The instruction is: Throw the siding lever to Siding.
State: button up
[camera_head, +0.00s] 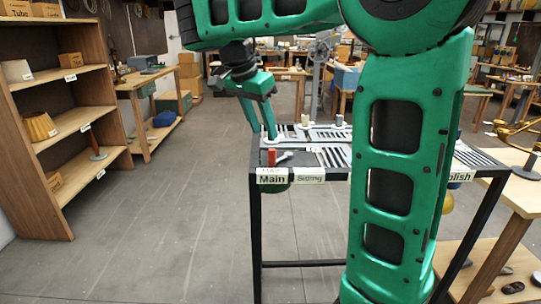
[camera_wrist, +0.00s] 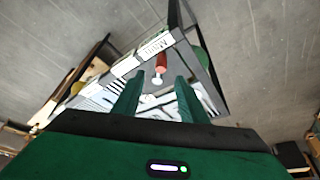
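The siding lever's red handle (camera_head: 271,157) stands at the near left corner of the table, behind the "Main" label (camera_head: 272,176). The "Siding" label (camera_head: 310,175) is just to its right on the same edge. In the wrist view the red handle (camera_wrist: 162,62) lies beside the "Main" label (camera_wrist: 155,46), with a pale round-ended piece (camera_wrist: 157,78) beside it. My gripper (camera_head: 264,135) points down above and behind the lever. In the wrist view my gripper (camera_wrist: 158,79) is open, its fingers apart with the lever showing between and beyond them. I see no contact.
The black-framed table top (camera_head: 325,134) carries striped plates and small posts. A "Polish" label (camera_head: 459,175) is at the right of its front edge, partly behind my arm. A wooden shelf (camera_head: 70,123) stands at left. Floor between shelf and table is clear.

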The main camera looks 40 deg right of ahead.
aim_at(271, 150)
jog(key=x, duration=1)
jog(key=shift+w+d+f, duration=0.1)
jog(key=shift+w+f, duration=0.05)
jog(key=shift+f, duration=0.15)
grip_shut()
